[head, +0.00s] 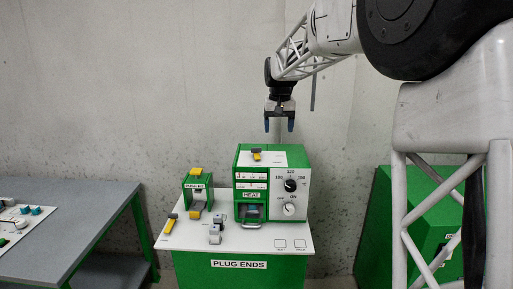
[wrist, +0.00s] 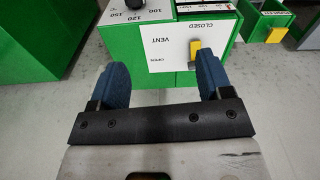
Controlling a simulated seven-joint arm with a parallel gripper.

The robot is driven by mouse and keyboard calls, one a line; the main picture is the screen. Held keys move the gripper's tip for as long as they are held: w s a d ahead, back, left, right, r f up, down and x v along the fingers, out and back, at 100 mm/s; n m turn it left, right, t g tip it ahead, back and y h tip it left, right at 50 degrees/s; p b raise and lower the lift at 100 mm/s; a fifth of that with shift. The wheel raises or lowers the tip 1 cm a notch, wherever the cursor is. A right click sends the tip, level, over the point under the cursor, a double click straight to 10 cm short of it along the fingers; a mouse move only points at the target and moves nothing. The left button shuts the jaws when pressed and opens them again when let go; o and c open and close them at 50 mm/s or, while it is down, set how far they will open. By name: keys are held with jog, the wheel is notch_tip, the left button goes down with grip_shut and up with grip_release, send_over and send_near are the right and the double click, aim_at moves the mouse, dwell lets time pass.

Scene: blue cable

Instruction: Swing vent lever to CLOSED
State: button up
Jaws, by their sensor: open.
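The vent lever (head: 257,156) sits on top of the green HEAT box (head: 242,157), with a yellow part and a grey part. In the wrist view the yellow lever (wrist: 195,47) stands on a white plate (wrist: 174,52) marked CLOSED, VENT and OPEN, which reads upside down. The lever shows beside the right finger, between the CLOSED and OPEN words; its exact setting I cannot tell. My gripper (head: 280,125) is open and empty, above the box and a little right of the lever. Its blue fingers show wide apart in the wrist view (wrist: 162,75).
The box front carries two dials (head: 290,185) and a tray opening. A green-and-yellow plug stand (head: 197,190), loose yellow and grey plug pieces (head: 215,233) and the PLUG ENDS bench (head: 238,264) surround it. A grey table (head: 95,220) stands at left. The air around my gripper is clear.

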send_near(257, 153)
jog(key=shift+w+a+r+n+g, duration=0.2)
jog(key=shift+w+r+n+g, duration=0.1)
jog(key=shift+w, duration=0.35)
jog(key=shift+f, duration=0.1)
jog(key=shift+f, duration=3.8)
jog(key=c, duration=0.9)
